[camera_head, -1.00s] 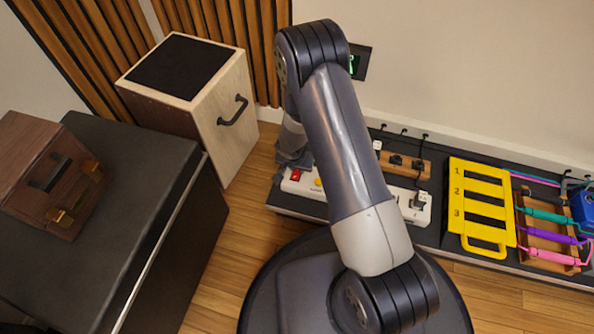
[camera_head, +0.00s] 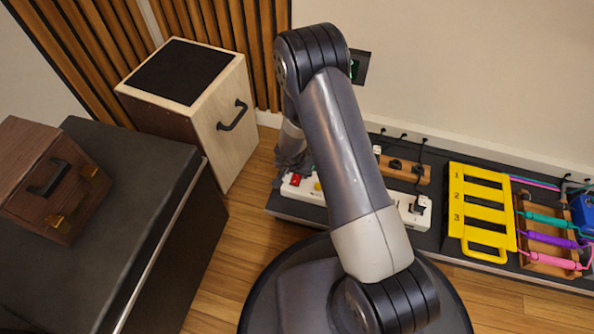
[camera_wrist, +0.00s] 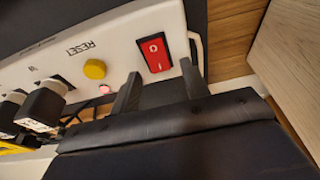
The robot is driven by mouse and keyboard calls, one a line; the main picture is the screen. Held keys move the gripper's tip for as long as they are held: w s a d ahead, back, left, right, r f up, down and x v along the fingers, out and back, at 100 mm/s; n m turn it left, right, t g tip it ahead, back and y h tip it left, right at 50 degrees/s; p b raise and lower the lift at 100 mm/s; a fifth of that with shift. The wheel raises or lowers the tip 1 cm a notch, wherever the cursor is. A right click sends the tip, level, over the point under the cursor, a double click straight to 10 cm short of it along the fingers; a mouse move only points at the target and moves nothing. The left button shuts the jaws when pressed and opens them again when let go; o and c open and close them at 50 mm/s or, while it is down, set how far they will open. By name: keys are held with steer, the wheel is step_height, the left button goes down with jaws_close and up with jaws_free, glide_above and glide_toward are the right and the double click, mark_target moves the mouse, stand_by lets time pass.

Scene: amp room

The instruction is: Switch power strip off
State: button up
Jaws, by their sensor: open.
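The white power strip (camera_head: 310,193) lies on the low dark shelf, partly hidden behind my arm in the head view. In the wrist view its white face (camera_wrist: 40,75) carries a red rocker switch (camera_wrist: 154,53) marked O and I, a yellow reset button (camera_wrist: 95,69) and a small lit red lamp (camera_wrist: 104,89). The red switch also shows at its left end in the head view (camera_head: 295,180). My gripper (camera_wrist: 158,85) is open and empty, its two fingers just below the switch in the picture. I cannot tell whether a finger touches the strip.
Black plugs (camera_wrist: 45,103) sit in the strip. A yellow numbered rack (camera_head: 482,211) and a wooden tray with coloured cables stand to the right. A wooden box with a black handle (camera_head: 232,115) and a dark case (camera_head: 150,170) are at left.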

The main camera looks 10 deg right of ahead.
mark_target(294, 184)
steer(key=p+v, duration=0.3)
steer(key=v, duration=0.7)
steer(key=shift+p, duration=0.4)
steer(key=shift+r, duration=0.1)
steer(key=b+x, duration=0.4)
steer(key=x, duration=0.7)
steer(key=shift+s+b, duration=0.1)
steer(key=shift+b, duration=0.2)
steer(key=shift+r+p, duration=0.3)
steer(key=shift+p, duration=0.8)
steer(key=shift+f, duration=0.15)
steer(key=shift+f+b, duration=0.2)
steer(key=shift+b, duration=0.35)
steer(key=shift+b, duration=0.45)
